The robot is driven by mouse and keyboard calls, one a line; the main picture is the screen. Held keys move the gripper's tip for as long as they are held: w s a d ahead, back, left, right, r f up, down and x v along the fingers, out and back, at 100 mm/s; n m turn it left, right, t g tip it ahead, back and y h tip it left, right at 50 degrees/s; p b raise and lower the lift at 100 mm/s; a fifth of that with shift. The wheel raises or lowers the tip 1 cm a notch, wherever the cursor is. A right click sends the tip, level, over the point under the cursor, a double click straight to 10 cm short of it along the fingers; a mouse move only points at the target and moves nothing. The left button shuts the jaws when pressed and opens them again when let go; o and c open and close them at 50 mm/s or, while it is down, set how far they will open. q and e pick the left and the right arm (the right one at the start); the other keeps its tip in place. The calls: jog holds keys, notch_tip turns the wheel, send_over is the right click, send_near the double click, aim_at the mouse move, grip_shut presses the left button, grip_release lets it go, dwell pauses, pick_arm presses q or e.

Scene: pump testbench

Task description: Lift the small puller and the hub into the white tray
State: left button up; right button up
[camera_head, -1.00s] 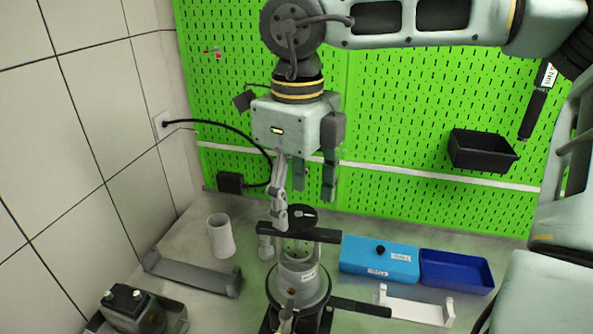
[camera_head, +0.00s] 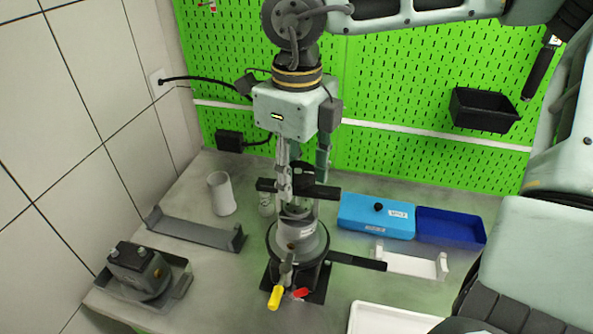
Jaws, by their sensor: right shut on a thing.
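The small puller (camera_head: 327,192) shows as a black crossbar over the pump stand in the middle of the bench. The grey hub (camera_head: 297,232) seems to be the ringed part below the crossbar; I cannot tell how the two are joined. My right gripper (camera_head: 302,180) points straight down and is shut on the puller, its fingers around the puller's upper middle. The fingers hide part of the puller. The white tray (camera_head: 375,312) is cut off by the bottom edge, right of the stand. My left gripper is not in view.
A blue box (camera_head: 365,217) and a dark blue bin (camera_head: 450,226) stand at the back right. A white holder (camera_head: 410,265) lies in front of them. A white cup (camera_head: 221,195), grey bracket (camera_head: 195,230) and black-topped device (camera_head: 138,270) are left. Yellow and red handles (camera_head: 276,298) stick out in front.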

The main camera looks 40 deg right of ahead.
grip_shut()
jog(key=shift+r, duration=0.2)
jog(key=shift+r+p, duration=0.75)
jog(key=shift+r, duration=0.75)
jog(key=shift+r, duration=0.1)
